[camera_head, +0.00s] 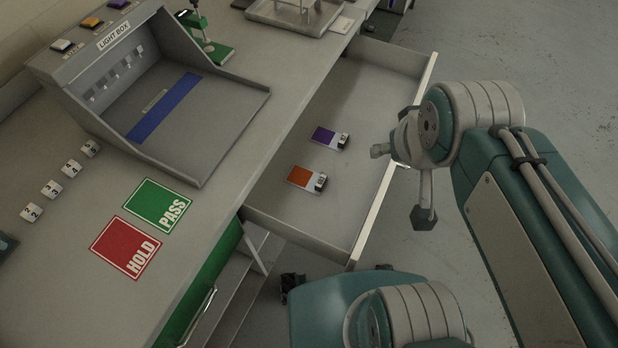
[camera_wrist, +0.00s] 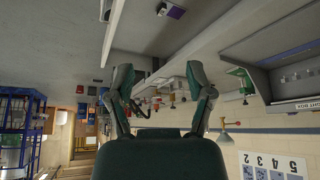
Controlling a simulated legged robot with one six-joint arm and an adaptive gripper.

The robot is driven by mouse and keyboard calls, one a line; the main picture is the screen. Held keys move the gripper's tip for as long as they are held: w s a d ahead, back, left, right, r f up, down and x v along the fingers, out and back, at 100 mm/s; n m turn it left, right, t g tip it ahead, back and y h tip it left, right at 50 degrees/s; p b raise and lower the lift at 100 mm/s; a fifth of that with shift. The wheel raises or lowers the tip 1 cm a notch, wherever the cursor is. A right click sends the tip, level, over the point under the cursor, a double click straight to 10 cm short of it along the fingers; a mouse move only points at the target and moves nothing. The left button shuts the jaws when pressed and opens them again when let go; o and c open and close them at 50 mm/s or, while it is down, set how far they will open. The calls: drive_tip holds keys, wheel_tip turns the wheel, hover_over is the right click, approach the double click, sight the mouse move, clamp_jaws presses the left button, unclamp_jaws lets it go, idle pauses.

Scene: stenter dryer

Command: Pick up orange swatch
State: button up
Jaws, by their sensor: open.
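The orange swatch (camera_head: 300,176) lies flat in the open drawer (camera_head: 345,205), a pale card with an orange patch and a small dark-and-white tag at its right end. A similar purple swatch (camera_head: 323,135) lies farther back in the same drawer; it also shows at the top of the wrist view (camera_wrist: 173,11). My gripper (camera_wrist: 160,88) is open, with nothing between its two fingers. In the head view it is to the right of the swatches, by the drawer's front edge, apart from both. I cannot make out the orange swatch in the wrist view.
The drawer's front wall (camera_head: 393,160) stands between my arm and the swatches. On the bench are a light box (camera_head: 115,75), a green PASS card (camera_head: 158,205), a red HOLD card (camera_head: 125,246) and numbered tags. Open floor (camera_head: 530,60) lies to the right.

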drive_tip(key=w+a+f+m+g, duration=0.2)
drive_tip(key=w+a+f+m, duration=0.1)
drive_tip(key=w+f, duration=0.7)
drive_tip(key=m+g, duration=0.2)
drive_tip(key=m, duration=0.1)
hover_over(321, 181)
wheel_tip(321, 181, down, 15)
drive_tip(key=shift+a+f+h, duration=0.4)
drive_tip(key=shift+f, duration=0.25)
drive_tip(key=f, duration=0.5)
drive_tip(key=shift+w+d, duration=0.2)
drive_tip(key=f, duration=0.4)
drive_tip(key=shift+s+d+f, duration=0.1)
drive_tip(key=shift+s+d, duration=0.05)
drive_tip(key=shift+d, duration=0.05)
drive_tip(key=shift+f, duration=0.55)
clamp_jaws()
